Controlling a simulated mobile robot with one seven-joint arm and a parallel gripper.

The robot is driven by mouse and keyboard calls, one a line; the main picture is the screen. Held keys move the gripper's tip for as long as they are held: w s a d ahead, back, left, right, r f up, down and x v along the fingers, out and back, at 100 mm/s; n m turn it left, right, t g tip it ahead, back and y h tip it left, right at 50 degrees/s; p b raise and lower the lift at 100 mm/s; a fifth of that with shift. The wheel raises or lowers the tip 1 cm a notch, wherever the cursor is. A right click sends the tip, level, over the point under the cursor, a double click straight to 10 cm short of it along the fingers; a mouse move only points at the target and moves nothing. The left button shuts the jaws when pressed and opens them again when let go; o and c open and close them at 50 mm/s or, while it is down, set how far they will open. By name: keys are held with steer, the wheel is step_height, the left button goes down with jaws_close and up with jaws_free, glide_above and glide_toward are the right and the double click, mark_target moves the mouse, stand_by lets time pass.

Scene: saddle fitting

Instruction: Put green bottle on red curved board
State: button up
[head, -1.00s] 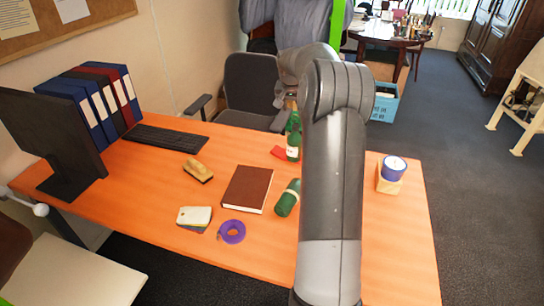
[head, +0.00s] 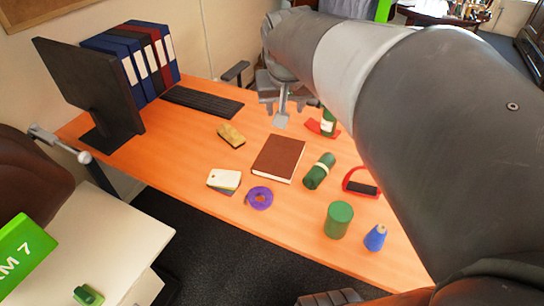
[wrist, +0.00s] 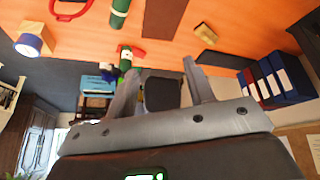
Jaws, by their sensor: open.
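The green bottle (head: 328,124) stands upright on the far part of the orange desk, partly hidden by my arm in the head view. It also shows in the wrist view (wrist: 126,60), close to the left-hand finger.
A brown book (head: 278,158), green roll (head: 319,171), purple tape (head: 259,198), green cylinder (head: 338,220), blue cone-like item (head: 375,238) and red-framed item (head: 360,185) lie nearer. Keyboard (head: 203,101) and monitor (head: 90,85) stand left.

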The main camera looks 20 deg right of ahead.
steer(key=s+a+f+n+y, duration=0.1)
steer(key=s+a+f, duration=0.1)
steer(key=s, duration=0.5)
steer(key=s+a+f+n, duration=0.1)
steer(key=s+a+f, duration=0.2)
steer(key=s, duration=0.4)
steer(key=shift+s+a+f+n+t+y, duration=0.2)
steer(key=shift+s+a+n+t+y, duration=0.1)
steer(key=shift+a+t+y, duration=0.15)
